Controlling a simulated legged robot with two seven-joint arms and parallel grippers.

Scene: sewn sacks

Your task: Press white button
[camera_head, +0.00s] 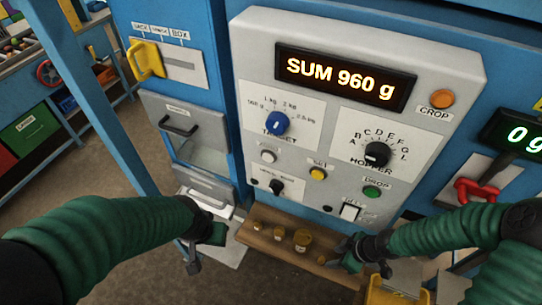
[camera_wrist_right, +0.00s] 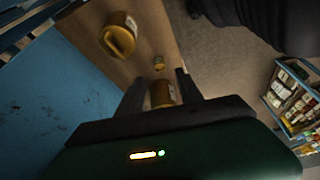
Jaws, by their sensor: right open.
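The white button (camera_head: 268,156) is a small round knob on the grey control panel (camera_head: 225,90), below the blue TARGET dial (camera_head: 276,123) and left of a yellow button (camera_head: 317,174). My right gripper (camera_head: 347,258) is open, low in front of the panel by the wooden shelf. In the right wrist view its fingers (camera_wrist_right: 158,82) stand apart, with a brass weight (camera_wrist_right: 162,93) showing between them; contact cannot be told. My left gripper (camera_head: 192,262) hangs low left, away from the button; its jaw state is unclear.
Several brass weights (camera_head: 302,240) stand on the wooden shelf (camera_head: 262,240) under the panel. The panel also has a green button (camera_head: 371,192), a HOPPER dial (camera_head: 377,154), an orange lamp (camera_head: 441,98) and a display (camera_head: 345,78) reading SUM 960 g. A red handle (camera_head: 478,190) is at right.

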